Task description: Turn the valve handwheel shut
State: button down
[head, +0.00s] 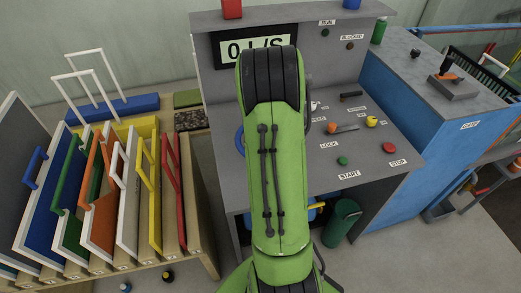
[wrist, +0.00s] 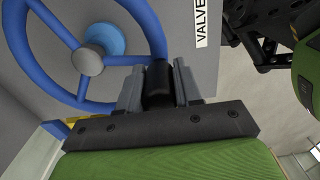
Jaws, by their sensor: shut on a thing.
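The blue valve handwheel (wrist: 28,58) fills the upper left of the wrist view, with spokes and a grey knob (wrist: 88,60) at its hub. My gripper (wrist: 158,84) is at the wheel's lower right side, shut on a dark piece at the rim that looks like the wheel's handle. The fingers hide most of that piece. A white label reading VALVE (wrist: 205,22) is on the grey panel right of the wheel. In the head view, my arm hides the gripper and most of the wheel; only a blue sliver of the wheel (head: 239,139) shows left of the arm.
The grey control console (head: 215,85) has a display reading 0 L/S, buttons and levers. A rack of coloured framed panels (head: 130,190) stands close on the left. A blue cabinet (head: 405,105) with a lever is on the right. A green bin (head: 341,222) stands below the console.

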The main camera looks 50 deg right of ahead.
jog(key=shift+s+d+n, duration=0.35)
jog(key=shift+d+n, duration=0.1)
jog(key=shift+n, duration=0.25)
jog(key=shift+s+d, duration=0.35)
jog(key=shift+d, duration=0.05)
jog(key=shift+d+r, duration=0.1)
jog(key=c, duration=0.8)
grip_release()
jog(key=shift+r, duration=0.3)
notch_tip(320, 180, up, 15)
jog(key=shift+r+p, duration=0.1)
jog(key=shift+p, duration=0.95)
